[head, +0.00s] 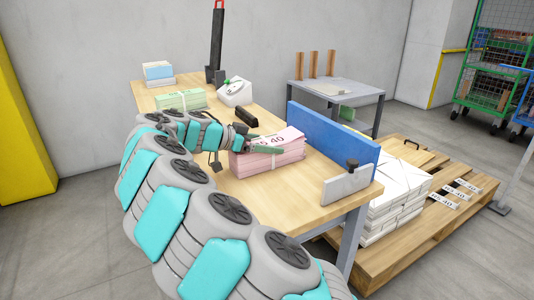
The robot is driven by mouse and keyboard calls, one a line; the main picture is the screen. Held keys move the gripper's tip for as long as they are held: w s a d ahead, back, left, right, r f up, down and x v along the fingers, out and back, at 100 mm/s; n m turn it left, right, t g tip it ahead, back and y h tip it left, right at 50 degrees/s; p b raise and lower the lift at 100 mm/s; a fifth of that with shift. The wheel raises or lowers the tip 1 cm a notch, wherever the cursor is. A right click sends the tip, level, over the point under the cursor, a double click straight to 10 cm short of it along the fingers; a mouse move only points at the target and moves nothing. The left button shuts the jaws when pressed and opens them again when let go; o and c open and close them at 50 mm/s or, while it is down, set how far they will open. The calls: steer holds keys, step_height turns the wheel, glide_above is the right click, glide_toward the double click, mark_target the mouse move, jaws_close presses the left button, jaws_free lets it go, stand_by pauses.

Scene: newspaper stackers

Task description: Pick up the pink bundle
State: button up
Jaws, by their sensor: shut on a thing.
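The pink bundle (272,162) is a stack of pink papers with a white printed label on top. It sits on the wooden table (262,194), just left of the blue board. My gripper (265,147) is at the bundle's upper left side and is shut on it. A green finger shows along the bundle's top; the other finger is hidden. I cannot tell whether the bundle is lifted off the table.
A blue board (330,137) and a grey bracket (347,185) stand at the table's right end. A green bundle (181,100), a white device (235,92) and a black item (247,117) lie farther back. A wooden pallet (420,240) holds white stacks (397,198) at right.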

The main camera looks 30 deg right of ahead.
mark_target(291, 135)
steer(key=shift+r, duration=0.1)
jaws_close()
step_height(291, 135, up, 10)
stand_by(0.5)
stand_by(0.4)
steer(key=d+f, duration=0.4)
steer(key=f, duration=0.1)
steer(key=shift+d+f, duration=0.1)
steer(key=shift+f, duration=0.05)
steer(key=shift+w+f, duration=0.1)
steer(key=shift+f, duration=1.7)
steer(key=shift+d+b, duration=0.55)
steer(key=shift+d, duration=0.95)
steer(key=shift+b, duration=0.5)
stand_by(1.7)
